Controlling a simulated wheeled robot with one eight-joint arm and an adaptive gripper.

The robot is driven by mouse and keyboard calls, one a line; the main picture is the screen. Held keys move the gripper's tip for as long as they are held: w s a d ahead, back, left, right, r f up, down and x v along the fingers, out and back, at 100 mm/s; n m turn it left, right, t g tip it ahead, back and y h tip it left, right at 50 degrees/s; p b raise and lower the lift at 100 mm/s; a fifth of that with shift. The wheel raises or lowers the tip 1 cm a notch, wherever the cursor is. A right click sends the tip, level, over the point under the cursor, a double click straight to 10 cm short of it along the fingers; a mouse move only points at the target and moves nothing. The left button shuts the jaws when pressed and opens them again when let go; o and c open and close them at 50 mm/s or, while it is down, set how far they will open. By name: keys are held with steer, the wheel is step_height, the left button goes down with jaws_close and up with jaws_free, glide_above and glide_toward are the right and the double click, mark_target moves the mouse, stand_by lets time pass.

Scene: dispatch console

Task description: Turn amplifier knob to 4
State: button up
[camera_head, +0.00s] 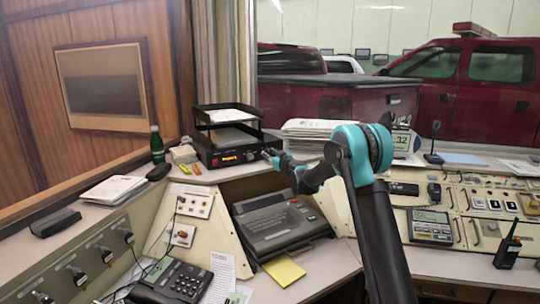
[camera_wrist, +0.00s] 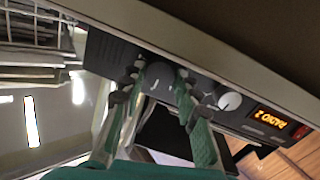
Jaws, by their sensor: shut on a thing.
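The amplifier (camera_head: 228,157) is a dark box with a lit orange display, on the raised corner shelf in the head view. In the wrist view its front panel shows tilted, with the lit display (camera_wrist: 270,117) at the right. A round grey knob (camera_wrist: 158,74) sits on the panel between my fingertips. My gripper (camera_head: 271,154) reaches the right end of the amplifier's front. In the wrist view my gripper (camera_wrist: 160,80) has one finger on each side of the grey knob and is shut on it. The knob's pointer and scale numbers are too small to read.
A lighter knob (camera_wrist: 229,101) sits between my right finger and the display. A black paper tray (camera_head: 228,115) stands on the amplifier. A green bottle (camera_head: 157,144) stands to its left, and a stack of papers (camera_head: 318,128) lies to its right.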

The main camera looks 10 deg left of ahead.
steer(key=shift+m, duration=0.4)
steer(key=m, duration=0.8)
steer(key=shift+d+m+g, duration=0.1)
steer(key=shift+m+g, duration=0.2)
steer(key=shift+m, duration=0.1)
steer(key=m, duration=0.5)
steer(key=shift+w+d, duration=0.1)
steer(key=shift+m+g, duration=0.4)
steer(key=shift+m, duration=1.8)
steer(key=o, duration=1.2)
steer(key=shift+c, duration=0.2)
